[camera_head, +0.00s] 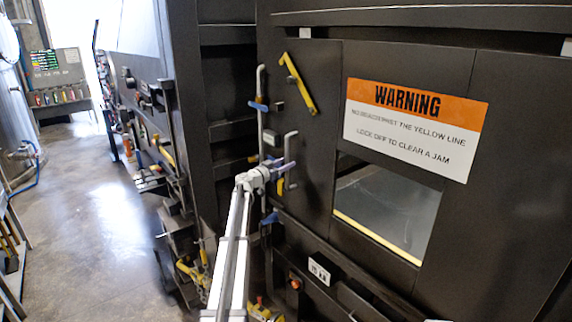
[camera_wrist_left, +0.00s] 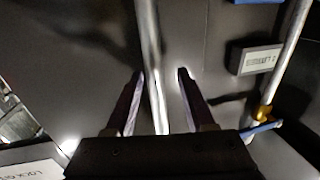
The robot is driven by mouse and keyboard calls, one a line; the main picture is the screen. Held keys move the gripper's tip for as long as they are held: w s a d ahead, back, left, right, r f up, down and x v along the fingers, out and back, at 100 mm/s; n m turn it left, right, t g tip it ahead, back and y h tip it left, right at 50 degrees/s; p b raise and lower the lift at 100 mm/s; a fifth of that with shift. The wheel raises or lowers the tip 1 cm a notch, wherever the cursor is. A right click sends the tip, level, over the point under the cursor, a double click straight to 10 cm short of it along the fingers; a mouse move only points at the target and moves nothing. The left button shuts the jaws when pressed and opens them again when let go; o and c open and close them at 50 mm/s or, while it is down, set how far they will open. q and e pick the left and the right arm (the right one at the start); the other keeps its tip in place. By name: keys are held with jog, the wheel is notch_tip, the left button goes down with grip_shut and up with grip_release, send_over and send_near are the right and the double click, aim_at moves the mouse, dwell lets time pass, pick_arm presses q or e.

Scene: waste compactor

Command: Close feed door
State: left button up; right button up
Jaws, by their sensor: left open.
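The dark machine front (camera_head: 315,180) carries an orange and white warning sign (camera_head: 415,125) above a rectangular opening (camera_head: 388,212) with a yellow lower edge. I cannot tell the feed door's outline from the panels around it. A grey upright bar handle (camera_head: 291,145) stands on the panel left of the opening. My left gripper (camera_head: 285,170) is at this handle's lower part. In the left wrist view the open fingers (camera_wrist_left: 160,76) stand on either side of a silver bar (camera_wrist_left: 150,45); contact is not clear. My right gripper is out of view.
A vertical rod (camera_head: 261,85) with blue fittings stands left of the handle. A yellow lever (camera_head: 298,84) sits above it.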

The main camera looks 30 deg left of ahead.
pick_arm(q)
jog(key=s+a, duration=0.1)
jog(key=s, duration=0.6)
dwell(0.3)
